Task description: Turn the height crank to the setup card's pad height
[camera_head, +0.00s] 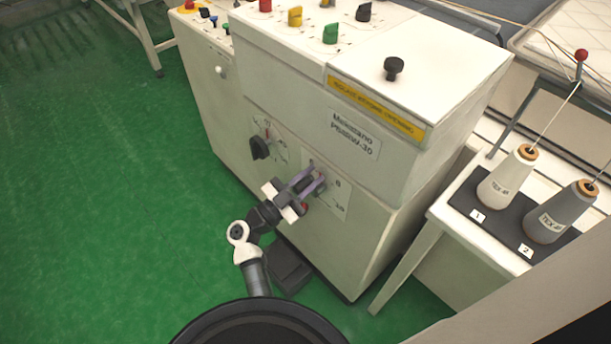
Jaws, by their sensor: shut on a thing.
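A white machine cabinet (232,118) fills the middle of the view. Its front carries a pale dial plate (338,203) with printed numbers, only partly readable. My gripper (313,181) reaches the plate from the lower left. Its purplish fingers are shut on the dark height crank (304,184), most of which they hide. A small red part shows just below the fingers. The crank's exact angle and reading are hard to tell. No setup card can be made out in this view.
A black knob (259,148) on another dial sits left of my gripper. Coloured buttons and a black knob (393,68) are on top. At right, a white cone (507,178) and grey cone (560,212) of thread stand on a table. Green floor at left is clear.

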